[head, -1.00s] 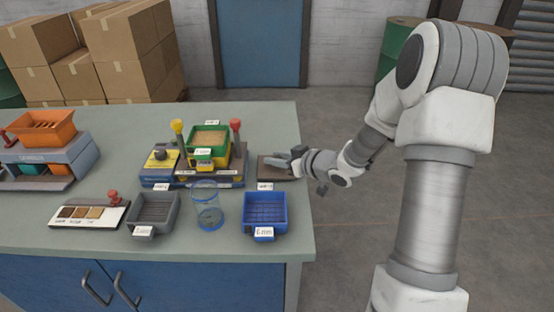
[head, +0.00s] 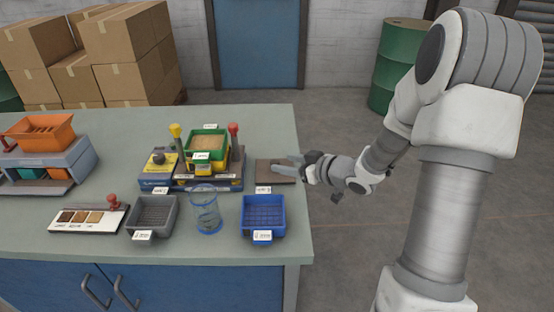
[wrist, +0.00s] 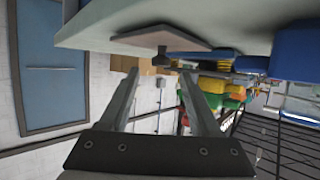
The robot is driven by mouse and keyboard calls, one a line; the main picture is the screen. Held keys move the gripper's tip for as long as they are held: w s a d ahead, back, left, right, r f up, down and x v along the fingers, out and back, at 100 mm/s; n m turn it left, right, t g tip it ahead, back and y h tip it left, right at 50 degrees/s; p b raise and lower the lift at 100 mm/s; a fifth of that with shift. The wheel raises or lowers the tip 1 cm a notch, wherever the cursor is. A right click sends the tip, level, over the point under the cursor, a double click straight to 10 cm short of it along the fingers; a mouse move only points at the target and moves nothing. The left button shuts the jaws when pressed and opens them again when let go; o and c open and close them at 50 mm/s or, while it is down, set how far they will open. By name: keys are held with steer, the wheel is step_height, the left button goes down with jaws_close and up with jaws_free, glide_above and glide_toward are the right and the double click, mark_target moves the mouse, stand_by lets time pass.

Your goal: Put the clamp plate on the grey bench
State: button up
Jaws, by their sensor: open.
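A flat dark brown plate (head: 276,178) lies at the right end of the grey bench (head: 100,232); it also shows in the wrist view (wrist: 150,38). A yellow square with a black knob (head: 158,158) sits on the left part of the blue-based machine. I cannot tell which of these, if either, is the clamp plate. My gripper (head: 284,164) is open, its fingers pointing left over or beside the brown plate. In the wrist view, nothing shows between the fingers (wrist: 158,85). Contact with the plate is unclear.
The machine (head: 212,182) carries a green tray between yellow and red knobs. A blue bin (head: 263,205), a clear beaker (head: 206,212) and a grey bin (head: 152,212) stand along the front. An orange-topped unit (head: 45,150) is at left. The back of the bench is clear.

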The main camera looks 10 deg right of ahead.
steer(key=p+v, duration=0.1)
steer(key=v, duration=0.6)
steer(key=shift+f, duration=0.1)
